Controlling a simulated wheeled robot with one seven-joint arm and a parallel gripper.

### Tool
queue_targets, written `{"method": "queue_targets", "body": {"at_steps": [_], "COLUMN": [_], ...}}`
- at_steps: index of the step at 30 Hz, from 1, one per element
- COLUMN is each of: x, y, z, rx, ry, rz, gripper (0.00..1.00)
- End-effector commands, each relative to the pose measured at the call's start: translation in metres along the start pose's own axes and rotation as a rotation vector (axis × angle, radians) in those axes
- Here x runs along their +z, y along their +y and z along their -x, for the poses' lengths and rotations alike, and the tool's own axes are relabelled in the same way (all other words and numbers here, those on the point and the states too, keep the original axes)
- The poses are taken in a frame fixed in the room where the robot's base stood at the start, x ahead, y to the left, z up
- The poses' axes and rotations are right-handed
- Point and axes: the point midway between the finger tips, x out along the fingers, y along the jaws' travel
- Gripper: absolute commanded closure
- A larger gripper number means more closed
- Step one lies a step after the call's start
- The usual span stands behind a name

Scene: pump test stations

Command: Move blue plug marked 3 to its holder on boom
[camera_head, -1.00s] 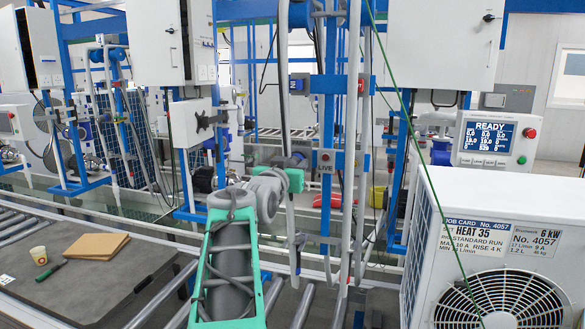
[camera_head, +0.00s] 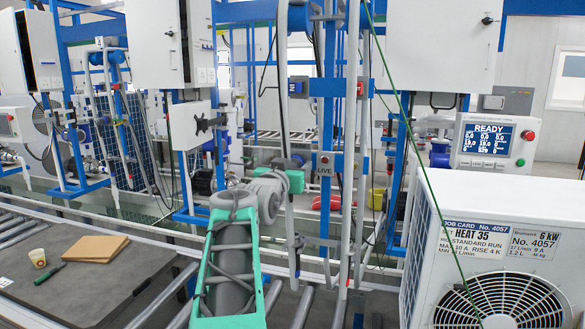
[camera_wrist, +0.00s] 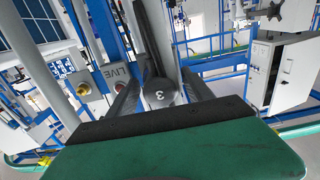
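The plug marked 3 (camera_wrist: 160,93) shows its dark grey round end in the wrist view; no blue is clear on it there. It lies between the two dark fingers of my gripper (camera_wrist: 161,80), with narrow gaps seeming to show on both sides. The fingers look spread, and contact is not visible. In the head view my teal gripper body (camera_head: 291,181) is beside the upright pipes, left of the grey LIVE box (camera_head: 325,164). The fingers and plug are not clear there. I cannot tell which part is the plug's holder on the boom.
The LIVE box (camera_wrist: 114,76) and a brass fitting (camera_wrist: 82,90) are close left in the wrist view. Blue posts and hanging hoses crowd around my gripper. A white heat unit (camera_head: 500,240) stands at right. A bench (camera_head: 95,300) with a cup is at left.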

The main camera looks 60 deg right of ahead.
Motion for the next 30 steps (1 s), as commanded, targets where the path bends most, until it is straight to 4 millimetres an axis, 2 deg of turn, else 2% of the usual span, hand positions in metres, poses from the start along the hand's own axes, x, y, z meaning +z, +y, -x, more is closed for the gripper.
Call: {"method": "queue_targets", "body": {"at_steps": [11, 22, 25, 30], "x": [0.002, 0.003, 0.002, 0.001], "y": [-0.001, -0.001, -0.001, 0.000], "z": [0.005, 0.068, 0.076, 0.079], "rx": [-0.001, -0.003, -0.001, 0.000], "ry": [-0.001, 0.001, 0.000, -0.001], "rz": [0.000, -0.001, 0.000, 0.000], "gripper": [0.34, 0.34, 0.34, 0.34]}}
